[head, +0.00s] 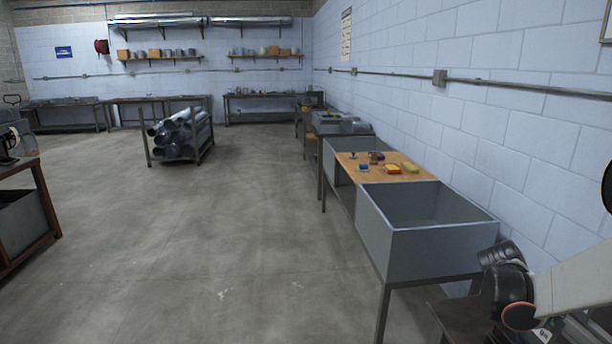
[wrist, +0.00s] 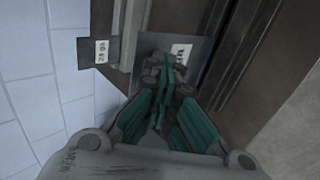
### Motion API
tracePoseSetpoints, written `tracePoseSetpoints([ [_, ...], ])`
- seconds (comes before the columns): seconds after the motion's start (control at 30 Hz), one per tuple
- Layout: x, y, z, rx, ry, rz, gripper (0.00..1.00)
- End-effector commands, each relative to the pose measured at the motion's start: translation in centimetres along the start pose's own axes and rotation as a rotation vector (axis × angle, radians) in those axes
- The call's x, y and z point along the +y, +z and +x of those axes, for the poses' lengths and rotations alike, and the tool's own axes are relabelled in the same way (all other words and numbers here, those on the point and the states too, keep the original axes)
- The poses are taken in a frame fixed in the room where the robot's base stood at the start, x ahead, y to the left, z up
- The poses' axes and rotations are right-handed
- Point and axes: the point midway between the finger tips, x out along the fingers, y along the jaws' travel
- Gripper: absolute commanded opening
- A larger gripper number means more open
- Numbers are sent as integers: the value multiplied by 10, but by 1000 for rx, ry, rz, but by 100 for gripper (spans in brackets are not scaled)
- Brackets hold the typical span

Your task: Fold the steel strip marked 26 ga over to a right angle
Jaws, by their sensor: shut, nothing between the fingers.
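In the wrist view my gripper (wrist: 163,78) is shut and empty, its teal-sided fingers drawn together. Its tips lie over or against a grey metal strip (wrist: 204,48) with a white label, partly covered by the fingers; I cannot read its number, nor tell whether they touch. A second, darker strip (wrist: 84,52) at the left carries a white label that ends in "ga"; its number is too small to read surely. Both strips lie by a dark long-edged machine or bench (wrist: 268,45). In the head view the gripper and strips are not visible.
In the head view a grey bin (head: 430,240) and a wood-topped bench (head: 376,172) with small coloured items stand along the right block wall (head: 480,100). A rack of round ducts (head: 180,138) stands farther back. The concrete floor at centre is clear.

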Motion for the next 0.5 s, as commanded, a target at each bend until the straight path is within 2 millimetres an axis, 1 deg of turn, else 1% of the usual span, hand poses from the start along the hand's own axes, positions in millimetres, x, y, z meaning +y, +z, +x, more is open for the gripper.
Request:
tracePoseSetpoints([
  [0.2, 7, 1, 9, -2, 2, 0, 0],
  [0.5, 9, 1, 10, -1, 3, 0, 0],
])
